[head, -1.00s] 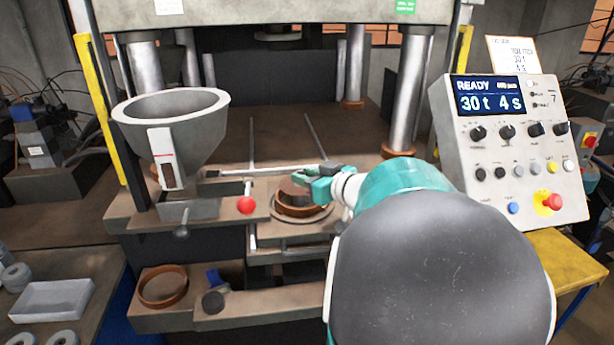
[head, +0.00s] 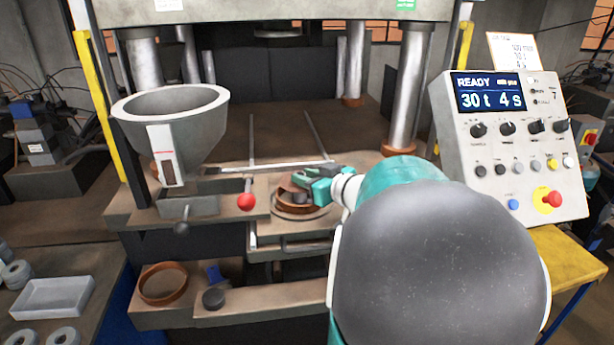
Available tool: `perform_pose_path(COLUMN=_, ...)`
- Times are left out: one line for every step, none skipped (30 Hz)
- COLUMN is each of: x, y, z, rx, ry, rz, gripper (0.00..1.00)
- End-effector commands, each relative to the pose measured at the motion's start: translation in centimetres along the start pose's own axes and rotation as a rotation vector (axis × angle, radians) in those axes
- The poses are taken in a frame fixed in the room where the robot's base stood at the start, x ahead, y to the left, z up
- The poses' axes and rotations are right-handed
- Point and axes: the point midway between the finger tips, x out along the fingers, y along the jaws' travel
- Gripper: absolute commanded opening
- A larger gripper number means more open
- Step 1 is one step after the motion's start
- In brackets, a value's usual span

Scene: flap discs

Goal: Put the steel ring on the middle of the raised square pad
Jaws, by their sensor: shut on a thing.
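My gripper (head: 300,184), teal and dark, reaches in from the right over a brown ring (head: 297,207) on a round plate at the front of the press bed. It is shut, its fingers low over the ring's inside. The steel ring appears to be in its jaws but is too small and covered to make out clearly. I cannot pick out the raised square pad; the gripper and brown ring may cover it.
A grey hopper (head: 172,120) stands left of the gripper, with a red-knobbed lever (head: 246,202) between them. Another brown ring (head: 163,285) lies on the lower shelf. A control panel (head: 512,148) stands at right. A grey tray (head: 53,298) is at lower left.

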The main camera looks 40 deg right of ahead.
Motion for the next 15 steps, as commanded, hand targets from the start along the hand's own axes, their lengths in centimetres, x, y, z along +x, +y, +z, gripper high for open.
perform_pose_path(x=0.02, y=-0.01, z=0.07, rx=0.0, ry=0.0, rz=0.0, gripper=0.04)
perform_pose_path(x=0.02, y=-0.01, z=0.1, rx=0.0, ry=0.0, rz=0.0, gripper=0.04)
perform_pose_path(x=0.03, y=-0.01, z=0.15, rx=0.0, ry=0.0, rz=0.0, gripper=0.04)
perform_pose_path(x=0.04, y=-0.01, z=0.18, rx=0.0, ry=0.0, rz=0.0, gripper=0.04)
perform_pose_path(x=0.04, y=-0.01, z=0.21, rx=0.0, ry=0.0, rz=0.0, gripper=0.04)
perform_pose_path(x=0.05, y=-0.01, z=0.24, rx=0.0, ry=0.0, rz=0.0, gripper=0.04)
perform_pose_path(x=0.05, y=-0.01, z=0.26, rx=0.0, ry=0.0, rz=0.0, gripper=0.04)
perform_pose_path(x=0.06, y=-0.01, z=0.28, rx=-0.001, ry=0.0, rz=0.0, gripper=0.04)
perform_pose_path(x=0.06, y=-0.01, z=0.28, rx=-0.001, ry=0.0, rz=0.0, gripper=0.04)
perform_pose_path(x=0.06, y=-0.02, z=0.29, rx=-0.001, ry=-0.001, rz=0.0, gripper=0.04)
perform_pose_path(x=0.06, y=-0.02, z=0.29, rx=-0.001, ry=-0.001, rz=0.0, gripper=0.04)
perform_pose_path(x=0.06, y=-0.02, z=0.3, rx=-0.001, ry=-0.001, rz=0.0, gripper=0.04)
perform_pose_path(x=0.06, y=-0.02, z=0.3, rx=0.0, ry=-0.001, rz=0.0, gripper=0.04)
perform_pose_path(x=0.06, y=-0.02, z=0.3, rx=0.0, ry=-0.001, rz=0.0, gripper=0.04)
perform_pose_path(x=0.06, y=-0.02, z=0.31, rx=0.0, ry=-0.001, rz=0.0, gripper=0.27)
